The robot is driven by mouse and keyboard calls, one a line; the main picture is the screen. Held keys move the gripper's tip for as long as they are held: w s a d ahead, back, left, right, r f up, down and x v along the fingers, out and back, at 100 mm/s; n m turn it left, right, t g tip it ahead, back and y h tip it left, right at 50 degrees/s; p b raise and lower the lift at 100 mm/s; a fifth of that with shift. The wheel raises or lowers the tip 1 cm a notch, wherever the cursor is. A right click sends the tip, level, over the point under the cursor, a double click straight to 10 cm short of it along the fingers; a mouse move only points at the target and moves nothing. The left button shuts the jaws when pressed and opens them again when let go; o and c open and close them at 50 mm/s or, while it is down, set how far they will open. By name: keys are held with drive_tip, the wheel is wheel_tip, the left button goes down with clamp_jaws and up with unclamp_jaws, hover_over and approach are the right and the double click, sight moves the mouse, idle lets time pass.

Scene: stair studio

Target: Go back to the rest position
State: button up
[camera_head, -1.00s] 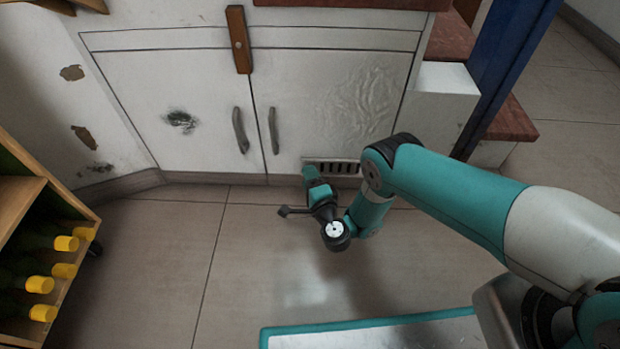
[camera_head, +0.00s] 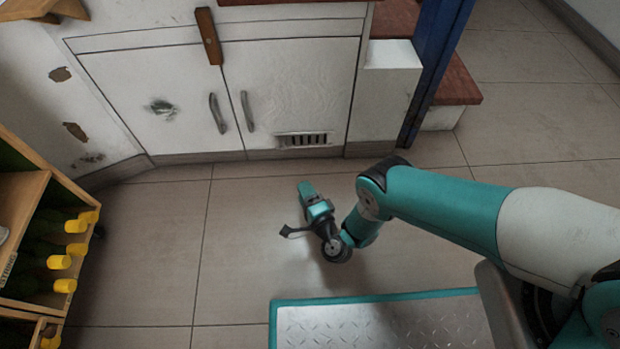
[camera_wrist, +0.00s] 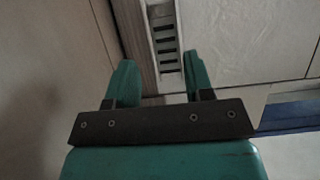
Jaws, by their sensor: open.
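My gripper (camera_head: 304,190) hangs at the end of my teal and white arm, above the tiled floor and in front of the white cabinet (camera_head: 290,85). In the wrist view its two teal fingers (camera_wrist: 158,82) stand apart with nothing between them. Beyond the fingers, the wrist view shows the dark vent grille (camera_wrist: 164,40) at the cabinet's base. The gripper is apart from the cabinet doors.
A wooden rack with yellow-capped bottles (camera_head: 60,262) stands at the left. A wooden latch (camera_head: 208,36) spans the cabinet doors. Reddish-topped steps (camera_head: 457,82) and a blue post (camera_head: 436,60) are at the right. The tiled floor (camera_head: 150,240) between is clear.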

drive_tip(key=shift+s+d, duration=0.3)
drive_tip(key=shift+s, duration=0.15)
drive_tip(key=shift+d, duration=0.15)
